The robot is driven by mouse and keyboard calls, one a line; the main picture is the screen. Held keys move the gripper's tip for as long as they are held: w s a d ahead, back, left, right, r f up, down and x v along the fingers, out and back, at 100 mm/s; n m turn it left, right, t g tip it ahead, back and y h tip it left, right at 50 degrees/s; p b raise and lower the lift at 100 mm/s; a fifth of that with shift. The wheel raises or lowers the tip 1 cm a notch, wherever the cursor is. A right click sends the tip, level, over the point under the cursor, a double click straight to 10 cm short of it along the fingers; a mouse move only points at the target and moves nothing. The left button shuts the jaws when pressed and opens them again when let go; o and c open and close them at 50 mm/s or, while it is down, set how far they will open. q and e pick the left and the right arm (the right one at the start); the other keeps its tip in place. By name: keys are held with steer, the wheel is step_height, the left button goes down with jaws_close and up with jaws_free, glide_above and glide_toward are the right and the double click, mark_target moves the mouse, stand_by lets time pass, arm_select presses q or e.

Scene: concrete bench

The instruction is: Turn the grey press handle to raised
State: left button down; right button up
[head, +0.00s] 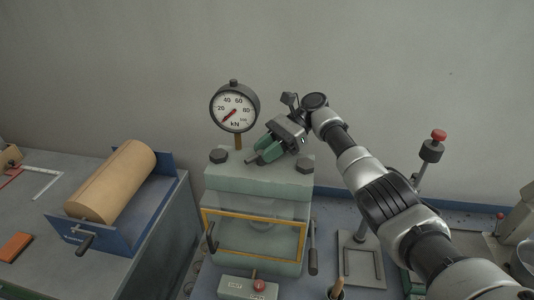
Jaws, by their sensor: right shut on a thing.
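The pale green press (290,178) stands in the middle of the bench, with a round kN gauge (235,107) above its top. My right gripper (262,153) reaches in from the right over the press top. Its green fingers are shut on a grey bar, which I take for the press handle (252,160). Only a short end of the bar shows past the fingers; the rest is hidden, so its angle cannot be told. My left gripper is not in view.
A dark lever (313,250) hangs at the press's right side, and a yellow-framed window (255,217) is at its front. A blue tray (110,240) with a brown roll (112,180) stands left. A red-knobbed post (431,152) stands right, near my arm.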

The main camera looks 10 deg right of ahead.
steer(key=shift+w+r+n+g+h+b, duration=0.15)
steer(key=shift+n+g+h+b, duration=0.35)
steer(key=shift+n+g, duration=0.4)
stand_by(0.3)
steer(key=o, duration=1)
steer(key=shift+a, duration=0.1)
steer(key=shift+c, duration=0.2)
